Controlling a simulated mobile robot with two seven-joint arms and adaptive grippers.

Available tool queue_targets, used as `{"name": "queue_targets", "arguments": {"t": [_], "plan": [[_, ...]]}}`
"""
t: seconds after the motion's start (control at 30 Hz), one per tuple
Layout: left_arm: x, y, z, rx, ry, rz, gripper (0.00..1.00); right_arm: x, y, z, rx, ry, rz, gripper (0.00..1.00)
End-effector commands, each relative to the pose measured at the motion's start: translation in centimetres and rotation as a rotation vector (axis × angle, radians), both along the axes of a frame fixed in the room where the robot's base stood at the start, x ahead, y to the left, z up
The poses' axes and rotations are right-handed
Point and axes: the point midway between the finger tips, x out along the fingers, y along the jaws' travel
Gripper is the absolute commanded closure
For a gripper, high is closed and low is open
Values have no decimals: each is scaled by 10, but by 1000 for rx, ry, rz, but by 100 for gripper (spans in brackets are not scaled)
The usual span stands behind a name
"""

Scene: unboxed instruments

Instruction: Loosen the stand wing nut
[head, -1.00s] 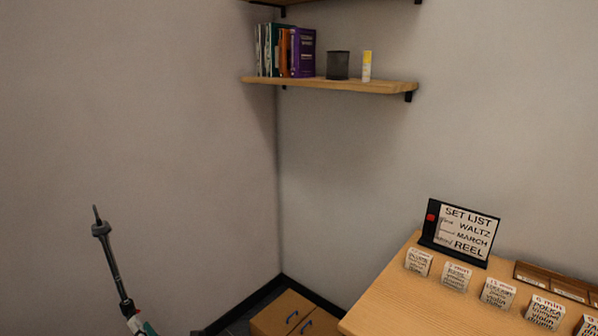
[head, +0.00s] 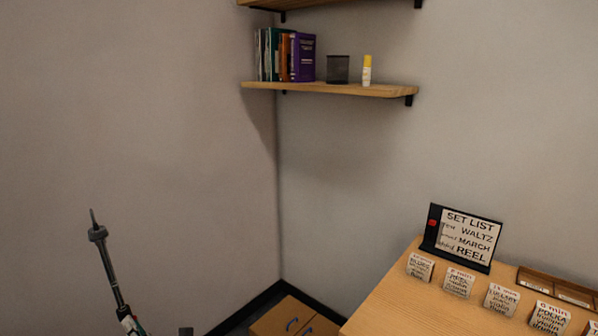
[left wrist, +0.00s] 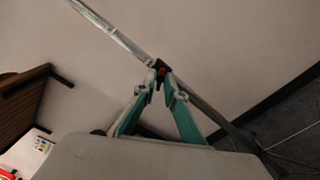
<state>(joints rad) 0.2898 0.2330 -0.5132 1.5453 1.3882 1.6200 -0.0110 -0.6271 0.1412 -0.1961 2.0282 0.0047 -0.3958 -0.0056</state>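The stand shows as a thin dark pole (head: 108,262) with a collar near its top, at the lower left of the head view. In the left wrist view its silver pole (left wrist: 112,30) runs from the top down to a black clamp with a small red part, which looks like the wing nut (left wrist: 162,71). My left gripper (left wrist: 160,77) has its teal fingers converged at this clamp, with the tips close around the red part. Only a bit of the gripper (head: 131,325) shows at the bottom of the head view. My right gripper is in neither view.
A wooden table (head: 385,309) at the lower right carries a set list sign (head: 466,238) and several small cards. A wooden box (head: 292,318) stands on the floor by the corner. A wall shelf (head: 340,90) holds books, a dark cup and a yellow-capped bottle.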

Motion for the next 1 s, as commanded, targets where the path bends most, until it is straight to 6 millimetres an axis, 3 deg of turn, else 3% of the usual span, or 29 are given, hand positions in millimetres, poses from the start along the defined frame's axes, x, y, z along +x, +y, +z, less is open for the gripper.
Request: {"name": "queue_targets", "arguments": {"t": [0.37,0.83,0.87,0.9,1.0], "plan": [[0,0,-1,-8,-8,0,100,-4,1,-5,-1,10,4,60],[-1,-1,-7,-200,-227,1,100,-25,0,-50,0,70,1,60],[-1,0,-3,-196,-226,1,81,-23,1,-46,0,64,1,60],[0,-1,-1,-195,-227,0,74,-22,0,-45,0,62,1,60],[0,0,0,-193,-227,0,74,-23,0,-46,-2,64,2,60]]}}
